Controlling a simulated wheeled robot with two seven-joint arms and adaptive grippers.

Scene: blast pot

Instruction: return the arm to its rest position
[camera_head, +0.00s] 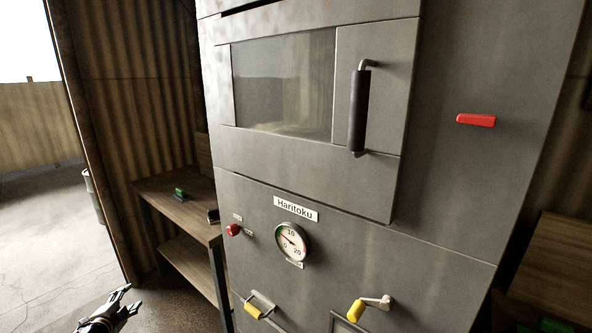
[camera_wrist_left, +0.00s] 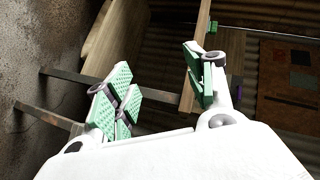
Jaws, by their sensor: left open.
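My left gripper (camera_head: 122,303) shows at the bottom left of the head view, low in front of the wooden table and left of the grey machine. In the left wrist view its two green-padded fingers (camera_wrist_left: 163,92) stand apart with nothing between them. It is open and empty. Most of the left arm is out of the picture. My right gripper is in neither view.
The grey machine (camera_head: 450,190) has a door handle (camera_head: 359,110), a red lever (camera_head: 476,120), a gauge (camera_head: 292,242) and yellow-handled cranks (camera_head: 355,310). A wooden table (camera_head: 165,205) stands left of it. Open floor (camera_head: 40,235) lies at the far left.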

